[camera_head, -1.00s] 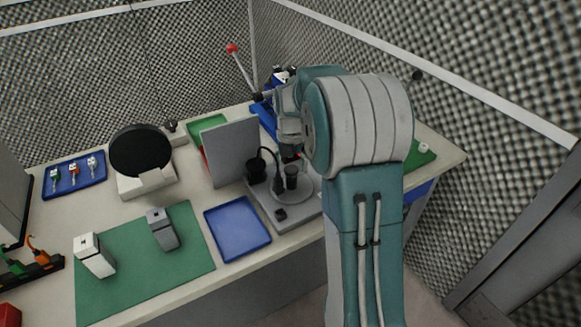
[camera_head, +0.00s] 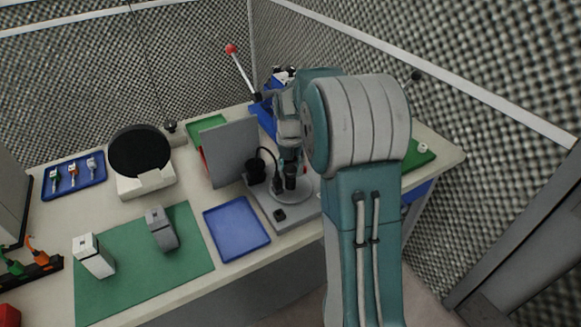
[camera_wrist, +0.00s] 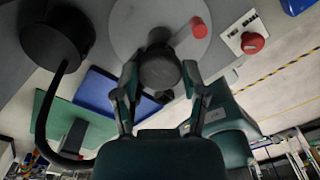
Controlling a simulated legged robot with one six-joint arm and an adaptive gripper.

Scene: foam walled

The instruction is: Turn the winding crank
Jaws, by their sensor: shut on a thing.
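The winding device is a grey base (camera_head: 260,207) with a round grey plate (camera_head: 308,191), which also fills the top of the wrist view (camera_wrist: 135,20). A black crank knob (camera_head: 290,179) stands on the plate. In the wrist view the dark, round-ended knob (camera_wrist: 160,70) sits between the fingertips of my gripper (camera_wrist: 158,82), which is shut on it. A short red peg (camera_wrist: 199,27) shows beside the knob. In the head view my gripper (camera_head: 291,160) is above the plate, partly hidden by my arm.
A black cylinder (camera_head: 256,171) with a curved black rod stands close left of the knob. A grey upright panel (camera_head: 230,150) is behind it. A blue tray (camera_head: 237,228) lies at front left. A red button (camera_wrist: 252,42) is near the plate.

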